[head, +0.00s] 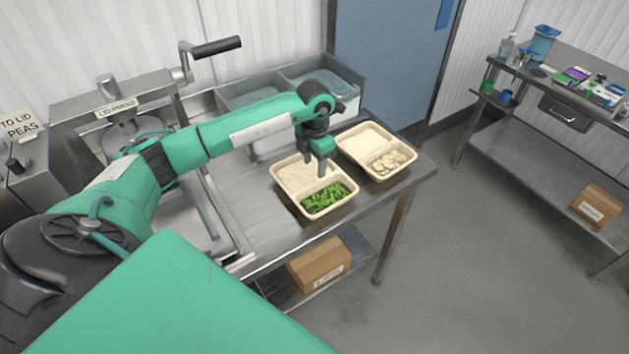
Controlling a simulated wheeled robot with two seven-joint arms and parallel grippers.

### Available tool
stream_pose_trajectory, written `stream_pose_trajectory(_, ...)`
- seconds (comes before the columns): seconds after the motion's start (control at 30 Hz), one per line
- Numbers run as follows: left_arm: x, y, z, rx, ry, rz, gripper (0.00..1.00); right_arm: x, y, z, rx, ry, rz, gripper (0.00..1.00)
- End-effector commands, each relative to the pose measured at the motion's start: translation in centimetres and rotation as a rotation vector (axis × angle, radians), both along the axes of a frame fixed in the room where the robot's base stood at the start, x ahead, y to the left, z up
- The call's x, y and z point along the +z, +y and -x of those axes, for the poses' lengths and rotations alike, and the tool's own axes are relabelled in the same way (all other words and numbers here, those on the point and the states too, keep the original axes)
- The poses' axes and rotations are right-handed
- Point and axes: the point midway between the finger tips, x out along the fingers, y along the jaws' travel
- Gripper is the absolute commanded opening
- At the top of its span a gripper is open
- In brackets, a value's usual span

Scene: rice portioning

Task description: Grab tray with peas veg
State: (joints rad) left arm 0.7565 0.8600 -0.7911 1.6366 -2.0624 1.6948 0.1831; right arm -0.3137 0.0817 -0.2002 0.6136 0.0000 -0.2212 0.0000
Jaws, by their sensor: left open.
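A cream two-compartment tray (283,199) sits on the steel table. Its near compartment holds chopped green veg (325,199), and its far compartment holds a pale, rice-like filling (294,175). My left gripper (316,170) points down over this tray, near its right side and the divider. It is open, with its fingers close to the tray; I cannot tell whether they touch it. The gripper hides part of the tray's far right edge. My right gripper is not in view.
A second cream tray (345,157) with pale pieces stands just right. Plastic tubs (240,95) are behind, and a lid press (110,108) is at left. The steel table's (262,225) right edge lies near the trays. A cardboard box (318,262) is on the shelf below.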

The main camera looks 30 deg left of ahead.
Motion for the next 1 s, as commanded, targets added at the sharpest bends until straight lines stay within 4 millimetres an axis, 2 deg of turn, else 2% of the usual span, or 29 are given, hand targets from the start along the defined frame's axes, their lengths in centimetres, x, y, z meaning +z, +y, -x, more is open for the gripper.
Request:
stream_pose_trajectory(0.07,-1.1,0.0,0.0,0.001,0.004,0.001,0.49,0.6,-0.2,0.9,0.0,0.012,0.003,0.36)
stream_pose_trajectory(0.17,-2.2,-0.1,0.0,0.001,0.002,0.002,0.49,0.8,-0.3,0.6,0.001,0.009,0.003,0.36)
stream_pose_trajectory(0.33,-3.0,-0.2,0.0,-0.001,0.001,0.002,0.49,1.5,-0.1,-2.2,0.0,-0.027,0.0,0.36)
stream_pose_trajectory(0.47,-4.3,-0.4,0.2,-0.001,0.003,0.002,0.49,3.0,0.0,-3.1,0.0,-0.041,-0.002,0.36)
stream_pose_trajectory(0.7,-7.4,-0.6,0.2,0.0,0.002,0.002,0.49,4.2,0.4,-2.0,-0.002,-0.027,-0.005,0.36)
stream_pose_trajectory(0.87,-7.9,-0.6,0.1,-0.001,-0.002,0.002,0.49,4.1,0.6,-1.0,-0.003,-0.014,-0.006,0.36)
stream_pose_trajectory(1.0,-7.9,-0.6,0.1,-0.001,-0.002,0.002,0.47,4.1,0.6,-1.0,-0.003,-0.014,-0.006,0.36)
